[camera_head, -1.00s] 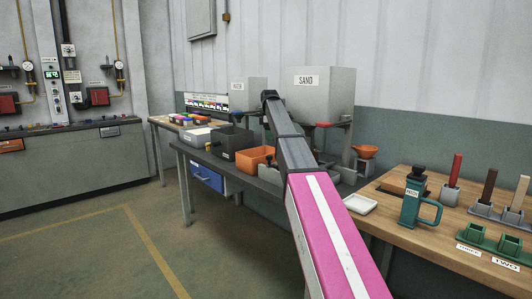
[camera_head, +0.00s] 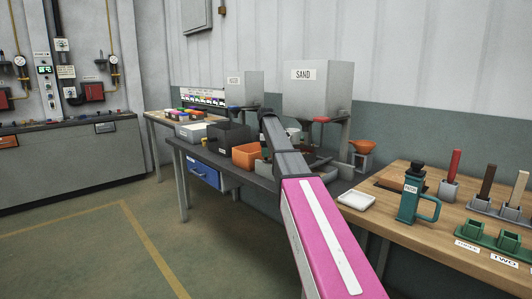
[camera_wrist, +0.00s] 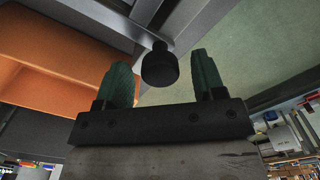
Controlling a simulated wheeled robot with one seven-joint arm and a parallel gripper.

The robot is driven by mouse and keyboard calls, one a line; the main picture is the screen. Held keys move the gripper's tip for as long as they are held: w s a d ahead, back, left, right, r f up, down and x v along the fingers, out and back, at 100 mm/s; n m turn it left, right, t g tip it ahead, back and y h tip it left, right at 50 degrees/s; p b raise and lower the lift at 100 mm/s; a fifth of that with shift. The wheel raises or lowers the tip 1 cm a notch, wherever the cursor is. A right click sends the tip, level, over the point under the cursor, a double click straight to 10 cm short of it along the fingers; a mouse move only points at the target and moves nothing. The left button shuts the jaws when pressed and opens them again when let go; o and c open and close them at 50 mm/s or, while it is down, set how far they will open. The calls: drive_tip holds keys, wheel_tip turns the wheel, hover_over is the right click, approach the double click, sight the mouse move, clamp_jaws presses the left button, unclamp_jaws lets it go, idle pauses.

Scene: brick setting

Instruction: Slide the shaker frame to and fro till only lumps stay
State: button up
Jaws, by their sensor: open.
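In the wrist view, a black knob (camera_wrist: 160,68) hangs on a grey metal bar (camera_wrist: 122,22), which looks like part of the shaker frame. My gripper (camera_wrist: 161,66) has two green ribbed fingers standing apart. The knob appears between them with a gap on each side; whether it is deep enough to lie within their reach I cannot tell. In the head view, my arm hides the gripper and most of the frame at the dark bench (camera_head: 232,165). Any lumps or sieved material are out of sight.
An orange bin (camera_head: 246,156) stands on the bench beside a dark bin (camera_head: 228,137); orange walls (camera_wrist: 50,60) fill the wrist view's left. A grey SAND hopper (camera_head: 318,92) rises behind.

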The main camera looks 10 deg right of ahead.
drive_tip(key=shift+f, duration=0.1)
clamp_jaws()
drive_tip(key=s+d, duration=0.2)
drive_tip(key=s, duration=0.1)
drive_tip(key=s+d, duration=0.1)
drive_tip(key=s, duration=0.1)
drive_tip(key=shift+s+d, duration=0.25)
drive_tip(key=shift+d, duration=0.05)
drive_tip(key=shift+w, duration=0.1)
unclamp_jaws()
wheel_tip(320, 180, up, 11)
idle(0.4)
drive_tip(key=shift+f, duration=0.1)
